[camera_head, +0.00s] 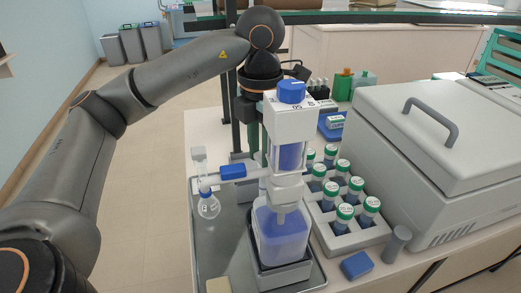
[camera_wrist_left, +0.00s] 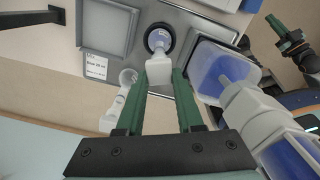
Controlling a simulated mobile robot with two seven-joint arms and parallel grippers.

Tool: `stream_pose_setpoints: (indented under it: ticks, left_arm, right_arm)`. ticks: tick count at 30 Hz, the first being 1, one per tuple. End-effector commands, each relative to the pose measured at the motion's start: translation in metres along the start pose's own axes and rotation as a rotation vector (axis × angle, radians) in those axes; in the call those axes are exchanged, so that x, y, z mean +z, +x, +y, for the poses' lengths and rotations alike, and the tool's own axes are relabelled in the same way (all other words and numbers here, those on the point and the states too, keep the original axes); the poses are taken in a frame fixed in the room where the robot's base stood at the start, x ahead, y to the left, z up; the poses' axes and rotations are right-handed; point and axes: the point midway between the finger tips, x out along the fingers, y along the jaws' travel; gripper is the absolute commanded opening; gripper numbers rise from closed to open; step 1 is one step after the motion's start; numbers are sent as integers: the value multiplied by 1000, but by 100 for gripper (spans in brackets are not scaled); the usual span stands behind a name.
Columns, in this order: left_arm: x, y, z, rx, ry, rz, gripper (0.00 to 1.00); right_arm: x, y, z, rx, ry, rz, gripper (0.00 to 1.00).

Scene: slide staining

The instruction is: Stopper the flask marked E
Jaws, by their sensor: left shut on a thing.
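In the left wrist view my left gripper (camera_wrist_left: 160,84) is shut on a pale, whitish stopper (camera_wrist_left: 160,68). The stopper lines up with a small flask (camera_wrist_left: 158,40) standing in a dark ring. From this angle I cannot tell whether the stopper touches or sits in the flask's neck. No letter on this flask is readable. In the head view the left arm reaches down behind the dispenser, which hides the fingertips and the stopper. A clear round flask (camera_head: 209,207) shows left of the dispenser; its marking is too small to read. My right gripper is not in view.
A tall dispenser (camera_head: 291,121) on a square bottle (camera_head: 281,236) stands close beside the left gripper, its side arm (camera_head: 232,172) pointing left. A rack (camera_head: 348,240) of green-capped bottles and a large lidded machine (camera_head: 437,170) stand right. A grey tray (camera_head: 218,258) has bare room at front left.

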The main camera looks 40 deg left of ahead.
Motion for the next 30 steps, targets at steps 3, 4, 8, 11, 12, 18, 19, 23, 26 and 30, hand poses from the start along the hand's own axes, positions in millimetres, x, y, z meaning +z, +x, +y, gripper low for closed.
stream_pose_setpoints:
  ticks: [3, 4, 8, 11, 12, 18, 19, 23, 26, 30]
  left_arm:
    - [0, 3, 0, 0, 1, 0, 0]
    - [0, 3, 0, 0, 0, 0, 0]
    - [0, 2, 0, 1, 0, 0, 0]
    - [0, 2, 0, 0, 0, 0, 0]
    - [0, 2, 0, 0, 0, 0, 0]
    - [0, 2, 0, 0, 0, 0, 50]
    - [0, 2, 0, 0, 0, 0, 54]
    - [0, 2, 0, 0, 0, 0, 68]
    - [0, 2, 0, 0, 0, 0, 71]
    - [0, 3, 0, 0, 0, 0, 75]
  right_arm:
    - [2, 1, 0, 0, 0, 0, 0]
    - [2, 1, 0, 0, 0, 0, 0]
    - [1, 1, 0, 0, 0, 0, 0]
    - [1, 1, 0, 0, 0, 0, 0]
    - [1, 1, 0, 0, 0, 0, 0]
    - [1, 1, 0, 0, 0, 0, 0]
    - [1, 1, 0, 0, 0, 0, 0]
    - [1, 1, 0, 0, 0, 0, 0]
    - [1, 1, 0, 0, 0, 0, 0]
    - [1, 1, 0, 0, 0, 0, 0]
